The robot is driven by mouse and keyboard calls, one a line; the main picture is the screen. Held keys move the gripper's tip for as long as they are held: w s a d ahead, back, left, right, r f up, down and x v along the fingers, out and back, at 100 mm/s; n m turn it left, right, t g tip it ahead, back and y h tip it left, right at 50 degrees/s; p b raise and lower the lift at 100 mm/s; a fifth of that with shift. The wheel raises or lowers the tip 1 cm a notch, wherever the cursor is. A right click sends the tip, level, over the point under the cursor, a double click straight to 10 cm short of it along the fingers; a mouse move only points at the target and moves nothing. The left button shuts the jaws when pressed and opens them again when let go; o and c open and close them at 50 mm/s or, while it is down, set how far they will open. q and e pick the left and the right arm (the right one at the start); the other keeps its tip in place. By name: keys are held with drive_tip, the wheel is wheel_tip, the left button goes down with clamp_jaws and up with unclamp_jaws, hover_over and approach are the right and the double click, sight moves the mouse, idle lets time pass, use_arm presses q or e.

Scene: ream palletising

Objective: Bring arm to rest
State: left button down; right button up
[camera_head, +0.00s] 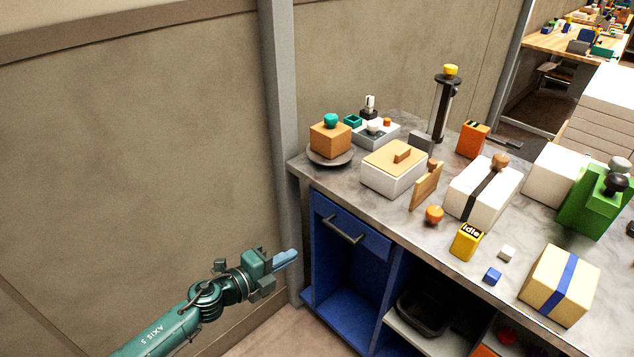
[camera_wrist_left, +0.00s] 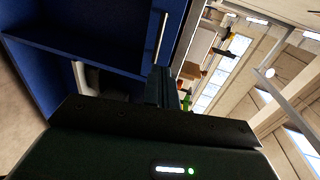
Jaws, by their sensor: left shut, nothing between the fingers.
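My left gripper (camera_head: 287,257) is at the end of the green arm that comes in from the lower left in the head view. Its fingers are shut with nothing between them. It is left of the blue cabinet and below the level of the worktop, apart from both. In the left wrist view the gripper (camera_wrist_left: 160,85) points toward the blue cabinet front, and its dark housing fills the bottom. My right gripper is in neither view.
A stone-topped workbench (camera_head: 405,228) carries a white box with a wooden lid (camera_head: 393,167), a strapped white box (camera_head: 482,190), a yellow "idle" block (camera_head: 467,242) and a green machine (camera_head: 590,205). The blue cabinet (camera_head: 345,290) has a bar handle (camera_head: 343,229). A grey post (camera_head: 279,130) stands behind my gripper.

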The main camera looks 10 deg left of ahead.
use_arm(q)
drive_tip(key=s+f+n+g+y+p, duration=0.1)
drive_tip(key=s+n+y, duration=0.5)
drive_tip(key=s+n, duration=1.6)
drive_tip(key=shift+s+a+f+n+g+p, duration=0.3)
drive_tip(key=shift+f+p, duration=0.3)
drive_tip(key=shift+p, duration=0.2)
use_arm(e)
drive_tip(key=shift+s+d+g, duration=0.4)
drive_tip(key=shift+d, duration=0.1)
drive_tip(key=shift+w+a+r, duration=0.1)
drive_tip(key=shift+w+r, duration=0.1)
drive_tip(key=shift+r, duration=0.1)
